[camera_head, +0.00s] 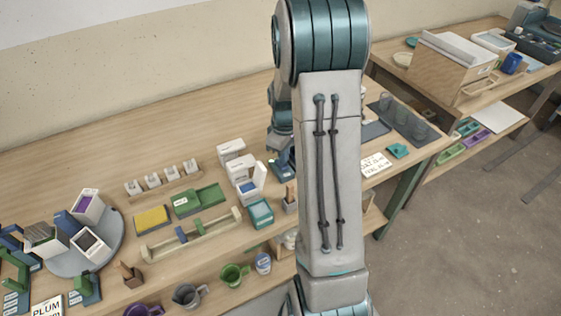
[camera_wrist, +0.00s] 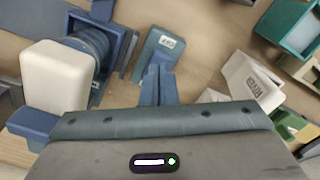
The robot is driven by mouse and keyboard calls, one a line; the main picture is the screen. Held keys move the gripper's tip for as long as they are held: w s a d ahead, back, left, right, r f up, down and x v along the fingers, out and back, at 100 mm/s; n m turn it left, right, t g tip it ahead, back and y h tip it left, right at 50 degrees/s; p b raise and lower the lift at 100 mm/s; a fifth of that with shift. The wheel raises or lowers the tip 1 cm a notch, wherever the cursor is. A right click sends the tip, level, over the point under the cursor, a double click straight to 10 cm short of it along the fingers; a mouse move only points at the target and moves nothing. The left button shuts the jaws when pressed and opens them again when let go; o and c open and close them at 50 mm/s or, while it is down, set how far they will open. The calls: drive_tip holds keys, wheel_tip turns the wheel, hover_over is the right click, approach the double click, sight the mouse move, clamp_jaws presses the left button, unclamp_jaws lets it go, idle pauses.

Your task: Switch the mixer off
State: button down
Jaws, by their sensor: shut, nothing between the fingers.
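In the wrist view, a blue machine with a ribbed round part and a cream block (camera_wrist: 56,78) stands at the left; I take it to be the mixer. Right of it is a blue-grey plate (camera_wrist: 152,46) with a small white label, its lettering upside down and seemingly "OFF". My gripper (camera_wrist: 158,74) is shut and empty, its blue fingertips over or against the plate's near edge; I cannot tell whether they touch. In the head view my arm covers this spot, with only a blue piece (camera_head: 281,169) showing beside it.
In the wrist view, a white lettered box (camera_wrist: 252,82) and a teal tray (camera_wrist: 290,28) are at the right. In the head view, a green block (camera_head: 198,200), a wooden rack (camera_head: 165,190) and a grey turntable (camera_head: 75,262) with boxes crowd the bench left of my arm.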

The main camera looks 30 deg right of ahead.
sight(283, 166)
drive_tip(key=shift+f+b, duration=0.75)
drive_tip(key=shift+f, duration=0.2)
idle(0.3)
drive_tip(key=shift+r+p, duration=2.35)
drive_tip(key=shift+r, duration=1.2)
drive_tip(key=shift+r, duration=0.1)
drive_tip(key=s+a+r+m+t, duration=0.1)
drive_tip(key=s+a+r+m, duration=0.2)
drive_tip(key=s+a+r, duration=0.4)
drive_tip(key=s+a+r+m+t, duration=0.2)
drive_tip(key=s+a+r, duration=0.5)
drive_tip(key=s, duration=0.5)
drive_tip(key=shift+s+r+m, duration=0.2)
drive_tip(key=shift+r+m, duration=0.05)
drive_tip(key=shift+m, duration=0.45)
drive_tip(key=shift+w+d, duration=0.1)
